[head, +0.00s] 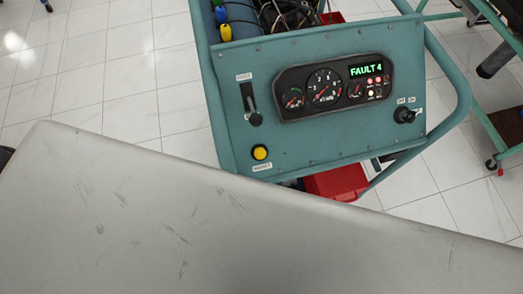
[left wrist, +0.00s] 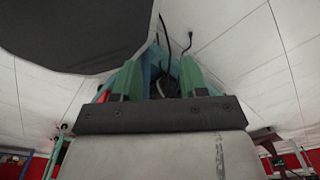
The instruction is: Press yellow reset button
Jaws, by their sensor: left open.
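The yellow reset button (head: 260,153) is a round knob at the lower left of the teal control panel (head: 330,135) in the head view, with a small white label below it. Nothing touches or covers it. My left gripper (left wrist: 160,72) shows only in the left wrist view. Its two green fingers stand apart on a dark bar with nothing held between them. The button cannot be made out in that view. My right gripper is in neither view.
A large grey scuffed surface fills the head view's foreground, below the panel. The panel also has a black lever (head: 253,105), a gauge cluster (head: 325,90) and a key switch (head: 404,115). A teal tube frame (head: 463,90) curves around the right side. A red box (head: 337,183) is below.

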